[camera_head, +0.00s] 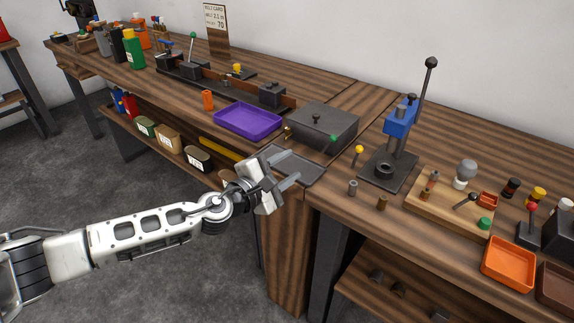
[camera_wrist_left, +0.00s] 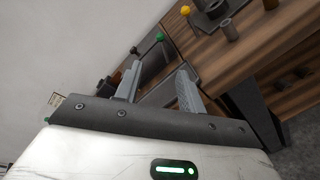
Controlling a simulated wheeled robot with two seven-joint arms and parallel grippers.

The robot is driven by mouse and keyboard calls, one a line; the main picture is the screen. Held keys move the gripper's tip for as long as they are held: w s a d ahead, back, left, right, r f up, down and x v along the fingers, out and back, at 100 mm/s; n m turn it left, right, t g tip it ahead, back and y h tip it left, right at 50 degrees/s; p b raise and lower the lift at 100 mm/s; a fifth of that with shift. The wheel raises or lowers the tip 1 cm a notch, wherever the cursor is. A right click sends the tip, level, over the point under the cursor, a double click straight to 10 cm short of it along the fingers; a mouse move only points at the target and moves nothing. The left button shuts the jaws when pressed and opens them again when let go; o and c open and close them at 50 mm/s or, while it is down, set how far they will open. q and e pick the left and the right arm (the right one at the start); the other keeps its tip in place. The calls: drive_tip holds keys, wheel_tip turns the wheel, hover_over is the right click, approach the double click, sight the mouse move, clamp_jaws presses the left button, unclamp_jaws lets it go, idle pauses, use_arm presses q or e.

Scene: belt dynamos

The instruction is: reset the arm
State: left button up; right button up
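My left arm comes in from the left in the head view. Its gripper (camera_head: 289,170) is over the front edge of the bench, near a dark grey tray (camera_head: 306,170). The two fingers are spread apart, with nothing seen between them. In the left wrist view the open fingers (camera_wrist_left: 158,84) point toward the bench, and part of the tray shows between and beyond them. My right arm and right gripper are not in view.
A purple tray (camera_head: 248,119) and a dark lidded box (camera_head: 317,125) stand behind the gripper. Labelled bins (camera_head: 167,138) sit on the lower shelf. Grey floor (camera_head: 95,195) lies open in front.

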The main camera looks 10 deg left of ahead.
use_arm(q)
drive_tip(key=s+d+f+n+g+y, duration=0.15)
drive_tip(key=s+f+n, duration=0.35)
drive_tip(key=n, duration=0.6)
drive_tip(key=s+d+f+n, duration=0.3)
drive_tip(key=s+f+n, duration=0.25)
drive_tip(key=n, duration=0.65)
drive_tip(key=s+a+f+n+g+y, duration=0.1)
drive_tip(key=s+a+f+n+y, duration=0.1)
drive_tip(key=s+n, duration=0.6)
drive_tip(key=s+a+f+n+g+y, duration=0.2)
drive_tip(key=s+a+f+n, duration=0.2)
drive_tip(key=n, duration=1.5)
drive_tip(key=s+f, duration=0.3)
drive_tip(key=s, duration=0.2)
drive_tip(key=shift+s+a+f+n, duration=0.15)
drive_tip(key=shift+s+a+n, duration=0.1)
drive_tip(key=shift+a+n, duration=0.05)
drive_tip(key=shift+g, duration=0.25)
